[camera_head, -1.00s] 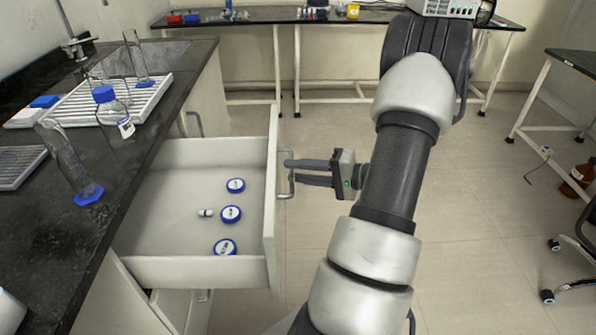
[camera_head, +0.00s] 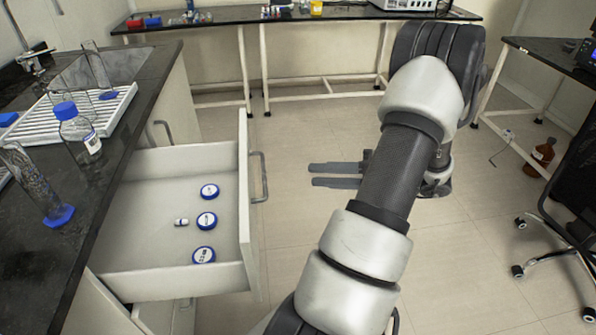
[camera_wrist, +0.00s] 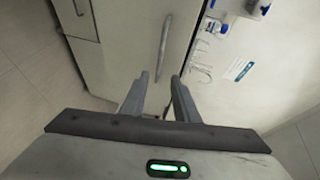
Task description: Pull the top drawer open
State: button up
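The top drawer (camera_head: 246,205) is pulled out from under the black bench. Its grey handle (camera_head: 259,177) stands on its outer front face. Three blue-rimmed round items (camera_head: 206,220) and a small white vial (camera_head: 181,222) lie inside. My gripper (camera_head: 310,175) is to the right of the handle, with clear space between them. Its two fingers are apart and nothing is between them. The wrist view shows the spread fingers (camera_wrist: 160,77) pointing toward a grey handle (camera_wrist: 164,42) on a pale front.
The black bench (camera_head: 85,215) holds a blue-capped bottle (camera_head: 77,132), a white rack (camera_head: 106,107) and glass cylinders. A long table (camera_head: 220,27) stands at the back. An office chair (camera_head: 560,225) is at the right.

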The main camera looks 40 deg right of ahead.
jog(key=v, duration=0.3)
jog(key=shift+s+d, duration=0.15)
jog(key=shift+s, duration=0.15)
dwell(0.4)
